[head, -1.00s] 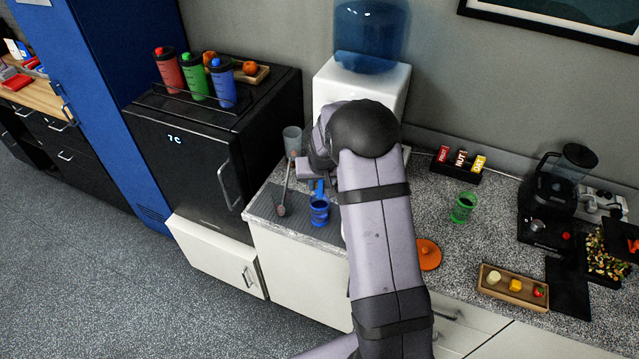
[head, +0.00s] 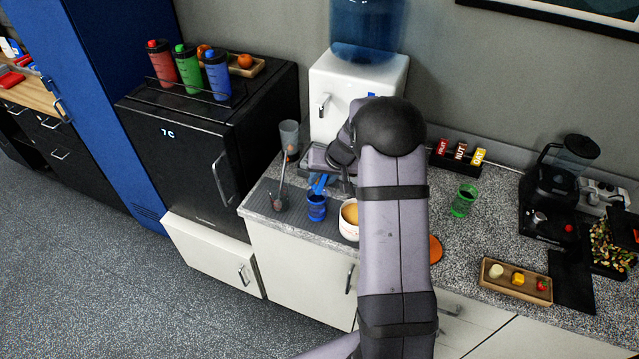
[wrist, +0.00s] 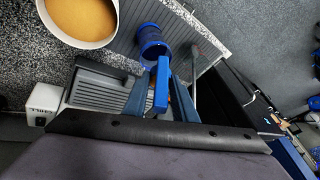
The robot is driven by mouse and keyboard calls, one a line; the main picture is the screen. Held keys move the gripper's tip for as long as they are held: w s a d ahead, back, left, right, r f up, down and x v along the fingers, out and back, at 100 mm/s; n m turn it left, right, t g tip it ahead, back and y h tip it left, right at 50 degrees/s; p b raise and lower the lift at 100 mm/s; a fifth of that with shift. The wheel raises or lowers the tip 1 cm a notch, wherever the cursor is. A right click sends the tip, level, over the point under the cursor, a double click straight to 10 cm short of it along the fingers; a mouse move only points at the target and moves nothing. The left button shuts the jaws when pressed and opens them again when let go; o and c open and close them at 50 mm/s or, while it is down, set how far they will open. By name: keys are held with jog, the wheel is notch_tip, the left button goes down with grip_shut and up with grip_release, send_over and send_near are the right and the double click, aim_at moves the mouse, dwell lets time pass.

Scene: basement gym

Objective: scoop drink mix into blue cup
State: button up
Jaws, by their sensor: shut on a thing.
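The blue cup (head: 316,208) stands upright on the dark ribbed mat at the counter's front; it also shows in the wrist view (wrist: 151,45). My gripper (head: 322,177) is shut on a blue scoop (head: 319,187), just above and behind the cup in the head view. In the wrist view the scoop's blue handle (wrist: 162,86) sits between my fingers (wrist: 160,92). Its bowl is not clear, and I cannot tell whether it is over or inside the cup. A white tub (head: 346,230) of orange-tan drink mix (head: 350,213) stands open right of the cup, partly hidden by my arm.
The ribbed mat (head: 262,203) holds a long-handled utensil (head: 281,192). A clear grey cup (head: 289,137) and water dispenser (head: 352,95) stand behind. A green cup (head: 464,200), snack box (head: 459,158) and wooden tray (head: 515,280) are to the right. An orange lid (head: 435,249) is partly hidden.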

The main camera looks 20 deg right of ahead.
jog(key=shift+d+f+b, duration=0.1)
jog(key=shift+f+b, duration=0.15)
jog(key=shift+b, duration=0.45)
jog(key=b, duration=0.1)
jog(key=y+b, duration=0.1)
jog(key=b, duration=0.1)
jog(key=shift+d+f+t+y, duration=0.2)
jog(key=shift+f+t+y, duration=0.1)
jog(key=y+b, duration=0.1)
jog(key=b, duration=0.1)
jog(key=d+f+m+t+y+b, duration=0.1)
jog(key=shift+s+f+y+b, duration=0.1)
jog(key=shift+s+y+b, duration=0.15)
jog(key=shift+y+b, duration=0.1)
jog(key=t+y+b, duration=0.1)
jog(key=y+b, duration=0.1)
jog(key=f+m+t+y+b, duration=0.1)
jog(key=b, duration=0.2)
jog(key=d+y+b, duration=0.1)
jog(key=y+b, duration=0.1)
jog(key=shift+s+f+m+t+y+b, duration=0.15)
jog(key=shift+f+m+t+y+b, duration=0.2)
jog(key=shift+m+t+b, duration=0.05)
jog(key=shift+d+r+y+b, duration=0.1)
jog(key=shift+y+b, duration=0.4)
jog(key=shift+b, duration=0.25)
